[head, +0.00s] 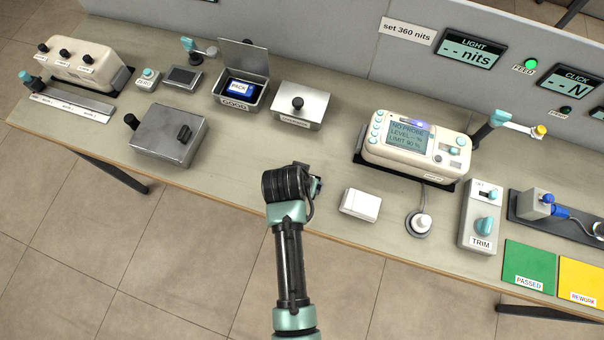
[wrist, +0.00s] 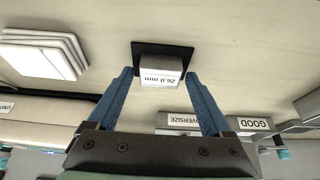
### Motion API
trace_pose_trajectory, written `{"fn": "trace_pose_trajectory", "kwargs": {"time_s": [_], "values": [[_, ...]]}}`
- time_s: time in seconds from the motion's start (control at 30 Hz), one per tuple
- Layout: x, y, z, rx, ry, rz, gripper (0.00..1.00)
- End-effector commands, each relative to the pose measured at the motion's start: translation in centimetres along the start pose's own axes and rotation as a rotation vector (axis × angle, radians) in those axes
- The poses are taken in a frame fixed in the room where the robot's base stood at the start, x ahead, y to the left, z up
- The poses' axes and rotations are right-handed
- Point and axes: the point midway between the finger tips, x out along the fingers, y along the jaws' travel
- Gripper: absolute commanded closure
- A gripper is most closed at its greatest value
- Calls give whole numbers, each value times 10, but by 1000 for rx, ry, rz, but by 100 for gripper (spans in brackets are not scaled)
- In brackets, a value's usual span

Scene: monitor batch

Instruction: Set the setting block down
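The setting block (wrist: 161,72), a small pale block labelled "26.0 mm", shows in the wrist view between my fingertips. It is at a dark square pad (wrist: 186,50) on the bench; whether it fully rests on the pad is hard to tell. My gripper (wrist: 160,76) has its blue fingers on either side of the block, with a narrow gap seeming to show at each side. In the head view my gripper (head: 317,186) is low over the bench near its front middle, and my arm hides the block and pad there.
A grey metal box (head: 168,134) is left. Bench between is clear.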

Motion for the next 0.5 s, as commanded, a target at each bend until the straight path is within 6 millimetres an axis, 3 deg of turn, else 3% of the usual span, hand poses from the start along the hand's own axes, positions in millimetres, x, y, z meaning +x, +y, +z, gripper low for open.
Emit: {"fn": "trace_pose_trajectory", "kwargs": {"time_s": [0.3, 0.5], "values": [[-1, 0, 0, 0, 0, 0, 8], [-16, 0, -2, 0, 2, -1, 8]]}}
